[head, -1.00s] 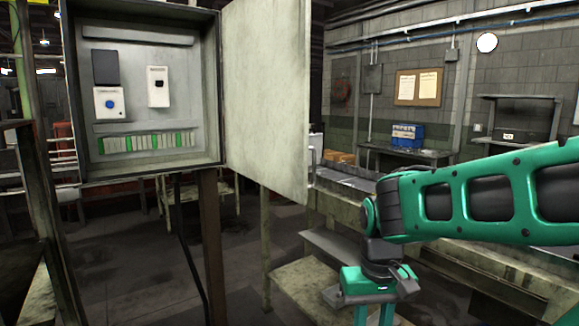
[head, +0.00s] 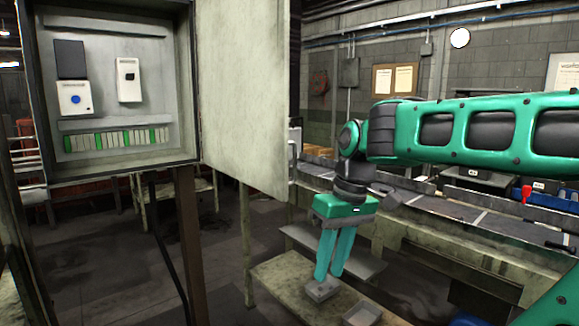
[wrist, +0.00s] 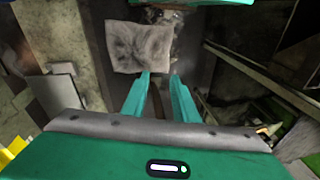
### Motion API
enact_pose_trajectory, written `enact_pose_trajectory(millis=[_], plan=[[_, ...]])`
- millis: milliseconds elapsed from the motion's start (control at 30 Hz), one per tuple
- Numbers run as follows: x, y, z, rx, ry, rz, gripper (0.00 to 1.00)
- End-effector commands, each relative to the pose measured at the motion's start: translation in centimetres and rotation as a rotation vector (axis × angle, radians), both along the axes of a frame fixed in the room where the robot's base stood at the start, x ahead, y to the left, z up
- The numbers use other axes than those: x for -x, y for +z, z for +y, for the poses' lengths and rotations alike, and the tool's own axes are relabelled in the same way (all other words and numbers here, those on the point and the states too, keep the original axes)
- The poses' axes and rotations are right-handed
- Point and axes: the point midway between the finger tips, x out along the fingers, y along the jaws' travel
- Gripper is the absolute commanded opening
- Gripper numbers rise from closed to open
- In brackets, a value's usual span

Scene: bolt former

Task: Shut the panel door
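The panel door (head: 245,95) is a pale, worn metal sheet in the head view. It stands wide open, swung out to the right of the electrical cabinet (head: 118,168). A small grey part that may be a handle (head: 293,165) shows at its right edge. My gripper (head: 329,275) points down to the right of the door and below it, apart from it. In the wrist view my gripper (wrist: 160,77) shows two teal fingers with a gap and nothing held between them. I cannot clearly pick out the door in the wrist view.
A low pale bench (head: 275,285) stands below my gripper, with a grey block (head: 322,290) and a small tray (head: 362,313) on it. A long conveyor-like table (head: 440,235) runs behind at the right. Brown posts and a dark cable hang below the cabinet. Open floor lies left of the bench.

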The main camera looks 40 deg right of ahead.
Motion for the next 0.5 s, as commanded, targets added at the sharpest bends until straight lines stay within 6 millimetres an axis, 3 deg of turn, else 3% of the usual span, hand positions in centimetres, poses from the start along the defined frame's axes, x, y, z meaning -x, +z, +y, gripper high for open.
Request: enact_pose_trajectory(millis=[100,500], plan=[[-2.2,3.9,0.0,-0.03,0.159,-0.052,0.26],[-7.1,15.1,-1.5,-0.09,0.669,-0.202,0.26]])
